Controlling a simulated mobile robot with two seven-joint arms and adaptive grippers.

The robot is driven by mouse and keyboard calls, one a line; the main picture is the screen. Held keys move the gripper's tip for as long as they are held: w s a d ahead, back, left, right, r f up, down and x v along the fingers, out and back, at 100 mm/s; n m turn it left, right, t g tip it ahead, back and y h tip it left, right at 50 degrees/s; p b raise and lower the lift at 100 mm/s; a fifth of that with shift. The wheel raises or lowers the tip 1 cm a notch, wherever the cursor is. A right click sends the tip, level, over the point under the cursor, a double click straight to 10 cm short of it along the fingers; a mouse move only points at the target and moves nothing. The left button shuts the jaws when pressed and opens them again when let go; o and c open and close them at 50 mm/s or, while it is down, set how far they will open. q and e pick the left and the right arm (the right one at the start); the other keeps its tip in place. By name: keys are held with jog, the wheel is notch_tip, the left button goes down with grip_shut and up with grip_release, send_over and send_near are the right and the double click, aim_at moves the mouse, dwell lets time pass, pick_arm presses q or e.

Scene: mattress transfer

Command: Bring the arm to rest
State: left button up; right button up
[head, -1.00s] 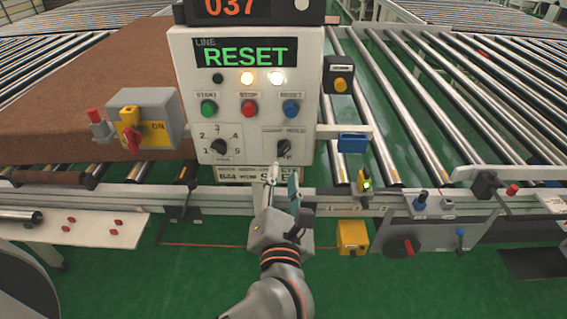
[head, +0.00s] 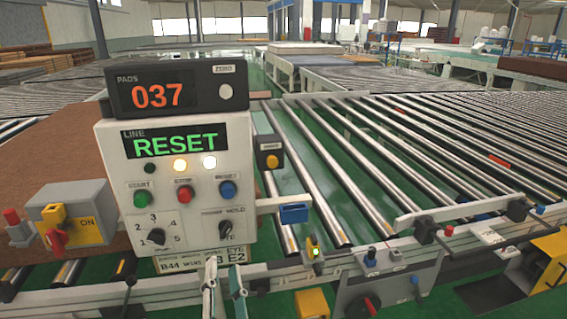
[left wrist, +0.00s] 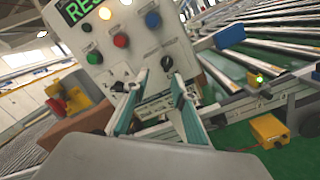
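My left gripper (head: 224,270) shows at the bottom of the head view, in front of the lower edge of the white control box (head: 110,200). In the left wrist view its two teal-edged fingers (left wrist: 154,86) are apart with nothing between them, pointing at the lower part of the box. I cannot tell the exact gap to the box. The box's screen (head: 175,142) reads RESET in green, with two lit lamps below. The selector knob (head: 226,228) sits above the gripper. My right gripper is not in view.
A grey switch box (head: 75,212) with a red handle stands left, by a brown slab (head: 50,150). Roller conveyors (head: 400,150) spread behind and right. A rail with small levers and a yellow box (head: 311,303) runs along the front.

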pick_arm(q)
notch_tip(320, 180, down, 18)
jog(key=s+d+m+g+h, duration=0.2)
jog(key=m+h, duration=0.9)
jog(key=m, duration=1.8)
jog(key=s+a+f+m+g+y, duration=0.1)
jog(key=s+a+f+m+g, duration=0.1)
jog(key=f, duration=0.5)
jog(key=s+a+f+m+g+y, duration=0.1)
jog(key=s+a+f+m, duration=0.1)
jog(key=s+a+f, duration=0.2)
jog(key=s+a+f+m+g+y, duration=0.1)
jog(key=s+a+f+m+g, duration=0.1)
jog(key=f, duration=0.8)
jog(key=shift+s+a+g+y, duration=0.3)
jog(key=shift+s+a, duration=0.25)
jog(key=shift+a, duration=0.7)
grip_shut()
